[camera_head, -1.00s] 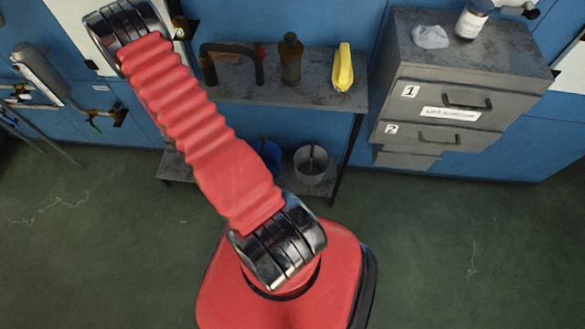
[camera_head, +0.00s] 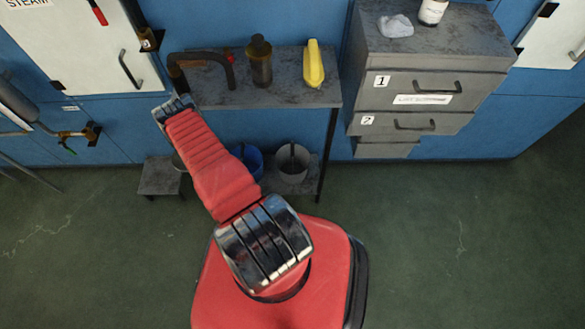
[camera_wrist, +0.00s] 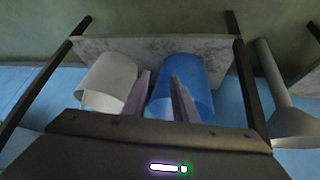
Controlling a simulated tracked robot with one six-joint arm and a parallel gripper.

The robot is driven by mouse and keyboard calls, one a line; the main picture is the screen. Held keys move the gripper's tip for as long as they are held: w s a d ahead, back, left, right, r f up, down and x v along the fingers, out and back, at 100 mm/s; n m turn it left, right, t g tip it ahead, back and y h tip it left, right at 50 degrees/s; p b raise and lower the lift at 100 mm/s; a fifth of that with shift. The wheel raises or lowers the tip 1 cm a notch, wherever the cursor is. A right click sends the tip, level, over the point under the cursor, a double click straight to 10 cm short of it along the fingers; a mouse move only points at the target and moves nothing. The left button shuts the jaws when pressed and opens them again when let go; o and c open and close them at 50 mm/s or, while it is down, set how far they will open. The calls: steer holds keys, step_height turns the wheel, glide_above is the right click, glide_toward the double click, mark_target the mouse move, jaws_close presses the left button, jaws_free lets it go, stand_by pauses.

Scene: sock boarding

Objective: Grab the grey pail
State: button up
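The grey pail (camera_head: 293,165) stands on the low shelf under the bench, at the right end in the head view. It shows at the left in the wrist view (camera_wrist: 108,82), with its open mouth toward the camera. A blue pail (camera_head: 250,160) stands just left of it in the head view and right of it in the wrist view (camera_wrist: 188,85). My gripper (camera_wrist: 160,86) has its two thin fingers apart and nothing between them. Its left finger overlaps the right side of the grey pail, its right finger the blue pail; contact cannot be told. The head view hides my gripper.
The bench (camera_head: 285,92) above carries a dark clamp-like tool (camera_head: 200,60), a brown bottle (camera_head: 259,62) and a yellow object (camera_head: 313,65). Dark bench legs (camera_wrist: 250,95) flank the pails. A grey drawer cabinet (camera_head: 430,45) stands at the right. The green floor (camera_head: 440,230) in front is clear.

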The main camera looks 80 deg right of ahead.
steer(key=s+d+r+m+g+h, duration=0.1)
steer(key=s+d+r+m+h, duration=0.1)
steer(key=s+d+r+h, duration=0.2)
steer(key=s+d+h, duration=0.1)
steer(key=d+h, duration=0.1)
steer(key=d, duration=0.1)
steer(key=shift+r, duration=0.2)
steer(key=shift+s+d, duration=0.1)
steer(key=shift+d, duration=0.05)
steer(key=x, duration=0.8)
steer(key=shift+d, duration=0.15)
steer(key=shift+s+d+f, duration=0.1)
steer(key=shift+s+f, duration=0.05)
steer(key=shift+f, duration=0.05)
steer(key=shift+x, duration=2.5)
steer(key=shift+s, duration=0.1)
steer(key=shift+c, duration=0.5)
